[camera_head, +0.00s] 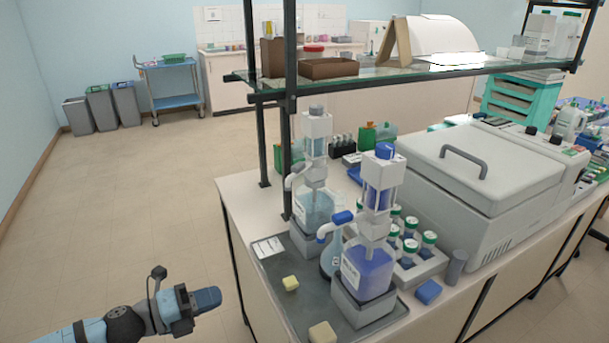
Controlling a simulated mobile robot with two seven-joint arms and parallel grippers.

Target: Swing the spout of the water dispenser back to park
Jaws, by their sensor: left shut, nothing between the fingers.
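Two bottle-top dispensers stand at the near left end of the bench. The rear one (315,205) holds pale, clear-looking liquid and has a grey cap; its spout (291,181) points left and bends down. The front one (367,268) holds blue liquid and has a blue cap; its spout (335,224) reaches left over a small flask (331,262). I cannot read the labels to tell which is water. My left gripper (208,298) is shut and empty, out beyond the bench's left edge, apart from both dispensers. My right gripper is not in view.
A dark shelf post (287,150) rises just left of the rear dispenser, under a glass shelf (400,76). Capped bottles (410,246) and a large grey machine (480,165) stand right.

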